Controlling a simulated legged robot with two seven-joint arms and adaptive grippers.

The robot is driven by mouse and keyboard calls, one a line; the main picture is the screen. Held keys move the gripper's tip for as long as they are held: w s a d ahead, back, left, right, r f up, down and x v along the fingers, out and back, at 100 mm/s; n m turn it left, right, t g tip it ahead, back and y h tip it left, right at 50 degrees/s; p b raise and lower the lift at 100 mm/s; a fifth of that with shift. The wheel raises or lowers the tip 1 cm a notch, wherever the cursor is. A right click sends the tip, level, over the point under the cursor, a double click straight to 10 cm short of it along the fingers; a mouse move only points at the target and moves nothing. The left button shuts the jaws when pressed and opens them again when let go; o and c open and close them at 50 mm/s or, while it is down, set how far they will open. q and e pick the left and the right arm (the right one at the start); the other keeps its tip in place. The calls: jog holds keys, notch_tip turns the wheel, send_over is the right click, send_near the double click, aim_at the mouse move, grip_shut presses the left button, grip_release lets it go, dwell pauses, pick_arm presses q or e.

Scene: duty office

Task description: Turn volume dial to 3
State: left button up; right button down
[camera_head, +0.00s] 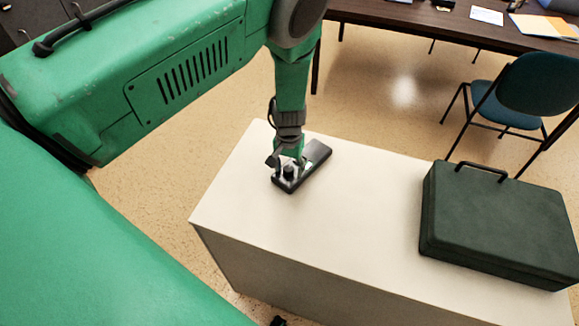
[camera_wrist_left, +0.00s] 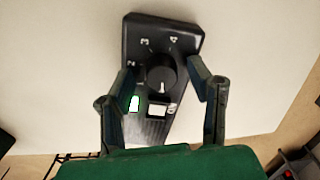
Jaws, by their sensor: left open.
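A black device with a round volume dial lies flat on the pale cabinet top. The device (camera_head: 316,155) is partly covered by my left gripper (camera_head: 284,164) in the head view. In the left wrist view the black dial (camera_wrist_left: 161,74) stands on the device (camera_wrist_left: 187,35), with a light pointer line and white marks around it, too small to read surely. My left gripper (camera_wrist_left: 160,78) is open, with one finger on each side of the dial. I cannot tell whether the fingers touch it. My right gripper is not in view.
The cabinet top (camera_head: 350,220) is mostly clear. A dark green case (camera_head: 495,225) with a handle stands at its right end. Beyond the cabinet are a blue chair (camera_head: 535,85) and a dark desk (camera_head: 420,18) with papers.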

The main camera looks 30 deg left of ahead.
pick_arm(q)
jog(key=shift+f, duration=0.1)
jog(key=shift+a, duration=0.1)
grip_shut()
